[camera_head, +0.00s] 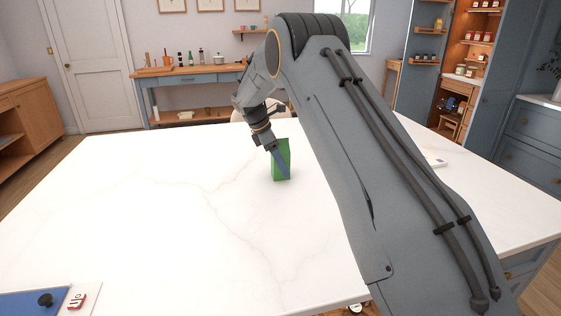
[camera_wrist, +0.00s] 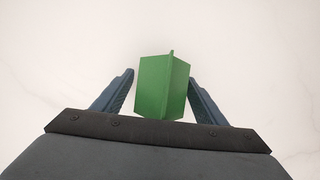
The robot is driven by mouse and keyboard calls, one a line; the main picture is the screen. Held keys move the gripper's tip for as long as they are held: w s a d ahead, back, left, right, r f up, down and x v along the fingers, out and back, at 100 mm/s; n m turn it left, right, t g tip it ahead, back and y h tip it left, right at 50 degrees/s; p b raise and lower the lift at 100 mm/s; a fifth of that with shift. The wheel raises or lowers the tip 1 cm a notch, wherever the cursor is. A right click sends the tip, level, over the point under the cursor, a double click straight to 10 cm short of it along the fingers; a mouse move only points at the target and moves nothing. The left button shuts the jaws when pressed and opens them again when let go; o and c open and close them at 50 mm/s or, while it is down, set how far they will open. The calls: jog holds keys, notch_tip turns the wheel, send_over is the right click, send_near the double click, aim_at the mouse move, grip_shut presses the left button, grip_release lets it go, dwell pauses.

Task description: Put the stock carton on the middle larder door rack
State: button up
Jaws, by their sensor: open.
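The stock carton is a green carton with a ridged top (camera_head: 282,146). It stands upright on the white marble table in the head view. In the wrist view the carton (camera_wrist: 163,86) is between the two fingers of my gripper (camera_wrist: 163,95), with a gap on each side. My gripper (camera_head: 279,161) is open, at the carton in the head view. The larder (camera_head: 470,50) is at the upper right, with its blue door open. The door carries wooden racks, and a middle door rack (camera_head: 427,31) shows near the picture's top edge.
The white table (camera_head: 150,200) is mostly bare. A small light item (camera_head: 436,161) lies at the right side.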

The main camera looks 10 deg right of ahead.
jog(key=c, duration=1.6)
